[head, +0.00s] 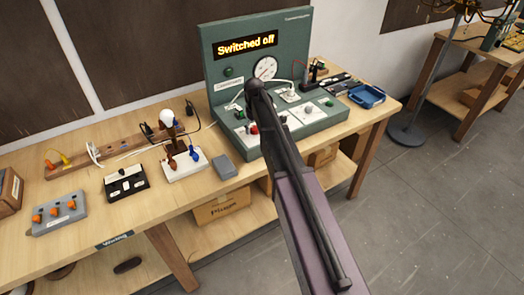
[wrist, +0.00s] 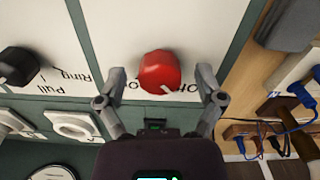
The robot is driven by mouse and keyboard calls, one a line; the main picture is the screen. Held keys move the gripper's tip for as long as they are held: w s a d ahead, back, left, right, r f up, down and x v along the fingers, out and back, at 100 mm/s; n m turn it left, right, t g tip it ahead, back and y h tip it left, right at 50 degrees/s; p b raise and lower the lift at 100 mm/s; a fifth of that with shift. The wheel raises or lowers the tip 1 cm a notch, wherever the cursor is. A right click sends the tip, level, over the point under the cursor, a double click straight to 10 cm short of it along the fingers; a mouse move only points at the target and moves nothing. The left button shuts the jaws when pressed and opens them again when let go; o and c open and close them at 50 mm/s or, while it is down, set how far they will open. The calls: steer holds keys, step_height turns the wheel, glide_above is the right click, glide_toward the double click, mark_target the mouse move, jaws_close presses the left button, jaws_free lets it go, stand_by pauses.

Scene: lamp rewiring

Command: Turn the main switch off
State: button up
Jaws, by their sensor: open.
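The main switch is a red round knob (wrist: 160,73) on a white panel plate. In the wrist view it stands between the two fingers of my gripper (wrist: 161,76), which is open with a finger on each side. A gap shows between the knob and each finger. The knob's white mark points down and right, toward the right-hand printed label, which is upside down and partly covered. In the head view the red knob (head: 254,130) is small on the green console (head: 320,122), and the arm hides most of my gripper. The console's display (head: 247,45) reads "Switched off".
A black knob (wrist: 17,66) labelled "Pull Ring" sits left of the red knob. A round gauge (head: 265,68) is on the console's upright back. A grey box (head: 222,167) and a lamp board (head: 186,166) stand left on the bench. A blue tray (head: 367,96) lies right.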

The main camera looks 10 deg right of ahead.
mark_target(254, 128)
steer(key=shift+m, duration=0.4)
steer(key=m, duration=0.4)
steer(key=shift+a, duration=0.1)
steer(key=m, duration=0.8)
steer(key=shift+a+m, duration=0.1)
steer(key=shift+m, duration=0.3)
steer(key=m, duration=0.4)
steer(key=shift+w, duration=0.15)
steer(key=shift+r+m+p, duration=0.3)
steer(key=shift+r+p, duration=0.05)
step_height(254, 128, up, 13)
steer(key=p, duration=1.3)
steer(key=s+f+n+b, duration=0.4)
steer(key=s+f+b, duration=0.2)
steer(key=s, duration=0.4)
steer(key=s+f+n+b, duration=0.4)
steer(key=s+f+b, duration=0.2)
steer(key=s, duration=0.4)
steer(key=s+f+n+b, duration=0.5)
steer(key=s+f+b, duration=0.1)
steer(key=s, duration=0.4)
steer(key=shift+s+f+b, duration=0.15)
steer(key=shift+f+b, duration=0.15)
